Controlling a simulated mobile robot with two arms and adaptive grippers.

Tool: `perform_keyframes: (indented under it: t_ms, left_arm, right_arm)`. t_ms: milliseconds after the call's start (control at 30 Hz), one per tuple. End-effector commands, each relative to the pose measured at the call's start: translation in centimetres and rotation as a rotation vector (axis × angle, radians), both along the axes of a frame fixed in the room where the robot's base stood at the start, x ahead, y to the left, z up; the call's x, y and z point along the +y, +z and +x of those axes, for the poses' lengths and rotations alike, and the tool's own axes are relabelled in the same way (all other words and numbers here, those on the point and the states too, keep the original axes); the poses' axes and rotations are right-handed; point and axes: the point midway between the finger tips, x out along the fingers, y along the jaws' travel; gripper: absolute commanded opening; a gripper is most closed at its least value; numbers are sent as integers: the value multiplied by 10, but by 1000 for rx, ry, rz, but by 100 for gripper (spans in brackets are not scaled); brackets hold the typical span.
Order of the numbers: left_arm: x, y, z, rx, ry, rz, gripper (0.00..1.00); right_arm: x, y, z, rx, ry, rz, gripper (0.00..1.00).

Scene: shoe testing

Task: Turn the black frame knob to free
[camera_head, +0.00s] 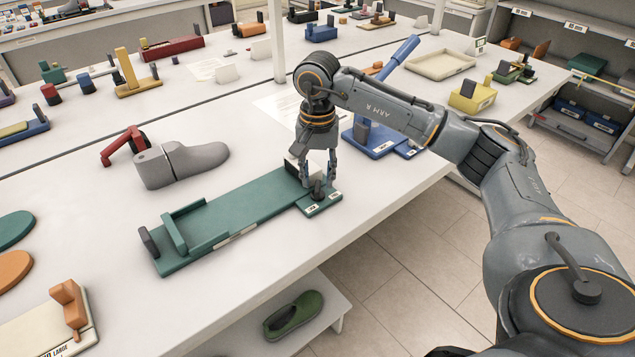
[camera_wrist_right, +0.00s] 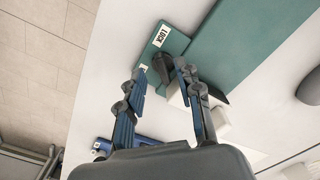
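The teal frame (camera_head: 235,215) lies flat on the white table near its front edge. A smaller teal plate (camera_head: 325,204) with white labels is at its right end, and the black knob (camera_head: 318,189) stands on it. My right gripper (camera_head: 319,183) points down over the knob, with its fingers apart. In the wrist view the knob (camera_wrist_right: 163,67) shows between the open fingertips (camera_wrist_right: 160,72); contact cannot be told. A label there reads LOCK (camera_wrist_right: 162,35); the other label (camera_wrist_right: 142,74) is partly hidden by a finger. My left gripper is not in view.
A grey shoe form (camera_head: 185,162) with a red clamp (camera_head: 122,147) lies behind the frame. A blue device (camera_head: 372,142) stands behind my right gripper. A green shoe (camera_head: 293,314) sits on a shelf below. Bare table lies in front of the frame.

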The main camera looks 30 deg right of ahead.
Motion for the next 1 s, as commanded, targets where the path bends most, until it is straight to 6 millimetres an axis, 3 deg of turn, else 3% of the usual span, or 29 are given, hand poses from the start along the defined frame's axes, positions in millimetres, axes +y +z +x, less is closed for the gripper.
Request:
perform_keyframes:
  t_ms: [233, 567, 733, 1000]
  left_arm:
    - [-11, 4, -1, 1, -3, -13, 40]
    - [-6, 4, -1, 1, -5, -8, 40]
    - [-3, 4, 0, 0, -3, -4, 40]
    - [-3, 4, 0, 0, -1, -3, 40]
  right_arm:
    - [0, -27, 0, 1, -1, 0, 35]
    - [0, -31, 0, 0, -1, 0, 35]
    - [0, -31, 0, 0, -1, 0, 2]
    - [0, -31, 0, 0, -5, 0, 0]
